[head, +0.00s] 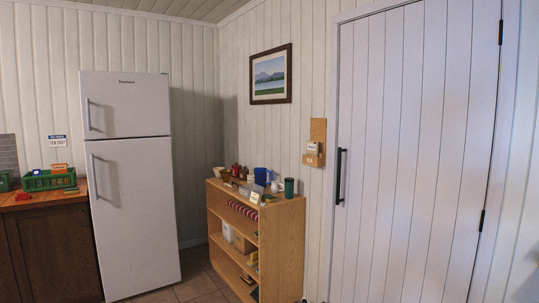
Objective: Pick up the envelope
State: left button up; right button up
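I cannot make out an envelope for certain. A wooden holder (317,133) hangs on the wall left of the door, with a small pale item (312,147) at its front that is too small to identify. A small white card-like item (255,197) is at the front of the wooden shelf's top, also too small to tell. Neither of my grippers is in view.
A wooden shelf unit (290,245) with cups and jars on top stands in the corner. A white fridge (133,215) is left of it, then a counter with a green crate (50,181). A closed door (415,160) fills the right. Some tiled floor (192,283) is clear.

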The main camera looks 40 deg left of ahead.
aim_at(312, 147)
jog(key=u, duration=1.1)
jog(key=i+j+z, duration=0.15)
jog(key=i, duration=0.4)
jog(key=i+j+z, duration=0.1)
jog(key=i+j, duration=0.15)
jog(key=i, duration=0.3)
jog(key=i+j+z, duration=0.15)
jog(key=i, duration=0.4)
jog(key=i+j+z, duration=0.1)
jog(key=i+j, duration=0.35)
jog(key=i, duration=0.1)
